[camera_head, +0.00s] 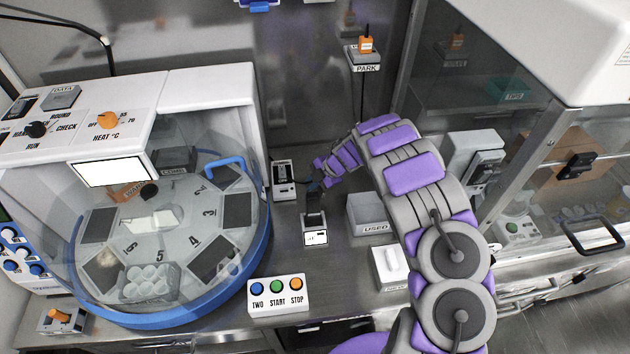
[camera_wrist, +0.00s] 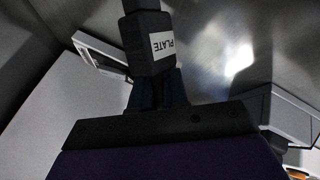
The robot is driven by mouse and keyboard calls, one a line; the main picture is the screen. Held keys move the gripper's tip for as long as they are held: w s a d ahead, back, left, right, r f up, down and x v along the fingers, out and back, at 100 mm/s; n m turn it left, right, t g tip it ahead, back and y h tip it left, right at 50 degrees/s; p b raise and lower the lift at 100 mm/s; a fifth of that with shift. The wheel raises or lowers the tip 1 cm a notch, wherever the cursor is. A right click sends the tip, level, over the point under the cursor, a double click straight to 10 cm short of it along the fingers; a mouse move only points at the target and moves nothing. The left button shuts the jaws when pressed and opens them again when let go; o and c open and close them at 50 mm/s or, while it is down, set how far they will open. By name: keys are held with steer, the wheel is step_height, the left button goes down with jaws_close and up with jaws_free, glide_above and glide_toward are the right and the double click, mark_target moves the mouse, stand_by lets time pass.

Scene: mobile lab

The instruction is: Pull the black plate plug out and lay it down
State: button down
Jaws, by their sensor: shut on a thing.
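The black plug (camera_wrist: 150,45) has a white label reading PLATE and fills the upper middle of the wrist view. A dark cord or stem runs from it out of the top edge. My gripper (camera_wrist: 157,88) is shut on the plug, its dark fingers against the plug's lower end. In the head view my gripper (camera_head: 314,186) is low over the bench, between a white box with a dark face (camera_head: 283,180) and a small black stand with a white display (camera_head: 315,222). The plug cannot be told apart from the dark fingers there. Whether it sits in a socket is not visible.
A domed carousel machine (camera_head: 160,230) stands at the left. A button box (camera_head: 278,295) is in front. A grey USED bin (camera_head: 371,215) and a white NEW box (camera_head: 390,268) lie right of the stand. A PARK holder (camera_head: 364,67) with an orange plug is behind.

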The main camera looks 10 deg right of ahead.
steer(key=shift+a, duration=0.35)
steer(key=c, duration=1.1)
jaws_free()
steer(key=shift+d, duration=0.95)
steer(key=shift+o, duration=0.2)
steer(key=shift+a, duration=0.6)
steer(key=shift+r, duration=0.15)
steer(key=d+p+v, duration=0.1)
steer(key=p+v, duration=0.2)
steer(key=v, duration=1.4)
steer(key=shift+a+p, duration=0.15)
steer(key=shift+p, duration=0.15)
